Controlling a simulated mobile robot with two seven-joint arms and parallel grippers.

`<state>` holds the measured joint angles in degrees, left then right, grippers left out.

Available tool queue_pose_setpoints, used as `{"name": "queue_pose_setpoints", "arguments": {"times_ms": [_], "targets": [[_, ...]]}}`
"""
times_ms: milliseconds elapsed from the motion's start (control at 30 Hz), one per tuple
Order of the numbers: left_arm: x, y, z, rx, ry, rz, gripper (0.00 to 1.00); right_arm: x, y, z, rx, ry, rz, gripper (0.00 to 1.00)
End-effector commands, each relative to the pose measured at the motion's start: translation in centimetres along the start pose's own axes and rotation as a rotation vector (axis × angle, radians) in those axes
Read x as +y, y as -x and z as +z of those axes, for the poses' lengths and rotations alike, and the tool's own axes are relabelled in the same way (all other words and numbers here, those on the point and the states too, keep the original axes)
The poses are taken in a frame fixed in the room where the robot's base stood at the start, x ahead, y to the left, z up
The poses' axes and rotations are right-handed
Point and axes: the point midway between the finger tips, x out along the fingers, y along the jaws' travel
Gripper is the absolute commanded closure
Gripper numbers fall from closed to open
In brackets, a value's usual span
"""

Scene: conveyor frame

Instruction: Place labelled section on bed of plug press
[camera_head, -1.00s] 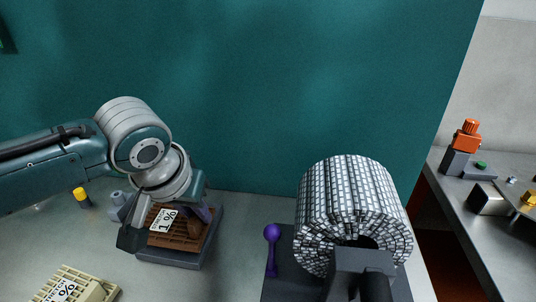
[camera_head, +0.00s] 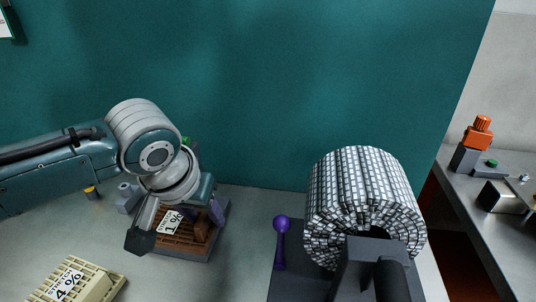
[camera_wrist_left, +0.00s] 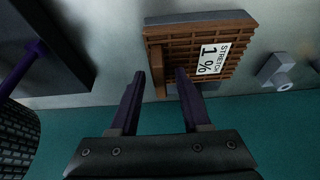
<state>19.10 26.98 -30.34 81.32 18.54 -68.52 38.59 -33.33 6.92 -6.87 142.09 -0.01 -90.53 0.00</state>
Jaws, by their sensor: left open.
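A brown slatted section with a white label reading "STRETCH 1 %" (camera_head: 171,221) lies on a dark grey base (camera_head: 187,253) at the left of the bench. In the left wrist view the brown section (camera_wrist_left: 228,35) fills the upper middle. My left gripper (camera_wrist_left: 160,75) is open, its two purple fingers pointing at the section's near left part. A raised brown piece of the section appears between the fingertips. In the head view my wrist covers part of the section. A cream slatted section (camera_head: 103,284) labelled "4 %" lies at lower left. My right gripper is not seen.
A big grey-white slatted roll (camera_head: 362,190) stands right of centre on a dark base, beside a purple-knobbed lever (camera_head: 281,226). A grey fitting (camera_head: 127,198) stands behind the sections. A second bench (camera_head: 479,232) is at right. Bare bench lies between the brown section and the roll.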

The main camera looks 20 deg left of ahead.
Motion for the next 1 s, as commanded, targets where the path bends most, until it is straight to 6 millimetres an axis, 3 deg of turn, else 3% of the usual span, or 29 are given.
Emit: {"name": "queue_pose_setpoints", "arguments": {"times_ms": [167,533,833,1000], "targets": [[0.0,1.8,-0.1,0.001,-0.001,0.002,0.53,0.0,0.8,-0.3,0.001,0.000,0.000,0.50],[0.1,4.7,7.7,-0.004,-0.001,0.002,0.53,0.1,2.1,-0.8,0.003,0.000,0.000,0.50],[0.3,6.1,11.0,-0.003,-0.007,0.007,0.53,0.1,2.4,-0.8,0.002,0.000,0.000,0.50],[2.9,9.8,13.7,-0.034,-0.144,0.088,0.53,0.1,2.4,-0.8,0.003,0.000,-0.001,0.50]]}}
